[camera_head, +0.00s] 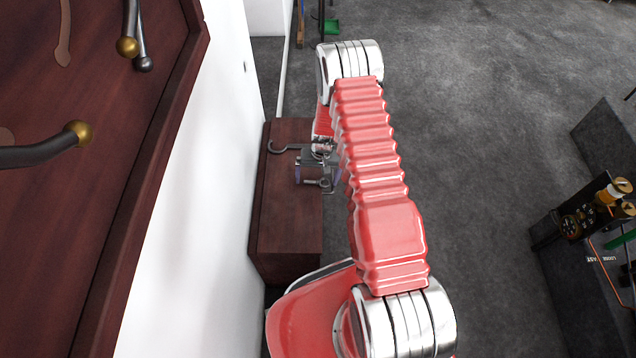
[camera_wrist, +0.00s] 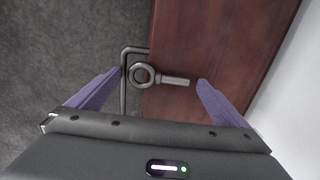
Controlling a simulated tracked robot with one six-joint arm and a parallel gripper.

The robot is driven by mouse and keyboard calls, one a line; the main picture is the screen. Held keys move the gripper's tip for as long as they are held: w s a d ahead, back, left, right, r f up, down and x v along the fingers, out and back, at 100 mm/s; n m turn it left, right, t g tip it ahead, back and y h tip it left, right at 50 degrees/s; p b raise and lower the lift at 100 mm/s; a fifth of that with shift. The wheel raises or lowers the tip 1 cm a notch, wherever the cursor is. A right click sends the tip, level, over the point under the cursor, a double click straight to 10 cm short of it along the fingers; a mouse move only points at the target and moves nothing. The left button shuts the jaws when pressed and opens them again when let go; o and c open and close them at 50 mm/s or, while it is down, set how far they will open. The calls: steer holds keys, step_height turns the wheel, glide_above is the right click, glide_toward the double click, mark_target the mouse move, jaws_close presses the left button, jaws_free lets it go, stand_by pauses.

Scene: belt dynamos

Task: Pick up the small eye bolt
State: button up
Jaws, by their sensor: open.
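The small eye bolt (camera_wrist: 174,81) is grey metal, a ring with a short shank. In the wrist view it lies over the brown wooden top, its ring (camera_wrist: 132,76) at the top's edge and its shank pointing right. It also shows small in the head view (camera_head: 310,182). My gripper (camera_wrist: 160,78) is open, its two purple fingers apart on either side of the bolt, one beyond the ring and one beyond the shank end. Nothing is held. Whether the fingers are level with the bolt I cannot tell.
The dark wooden cabinet (camera_head: 284,240) stands against a white wall (camera_head: 200,200). A grey hook (camera_head: 284,148) lies on it beyond my gripper. Grey floor (camera_head: 480,130) is open to the right, with dark equipment (camera_head: 575,270) beyond.

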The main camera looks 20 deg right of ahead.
mark_target(317, 181)
steer(key=shift+c, duration=0.3)
steer(key=c, duration=1.1)
steer(key=shift+r, duration=0.1)
steer(key=shift+c, duration=0.2)
step_height(317, 181, up, 10)
stand_by(0.3)
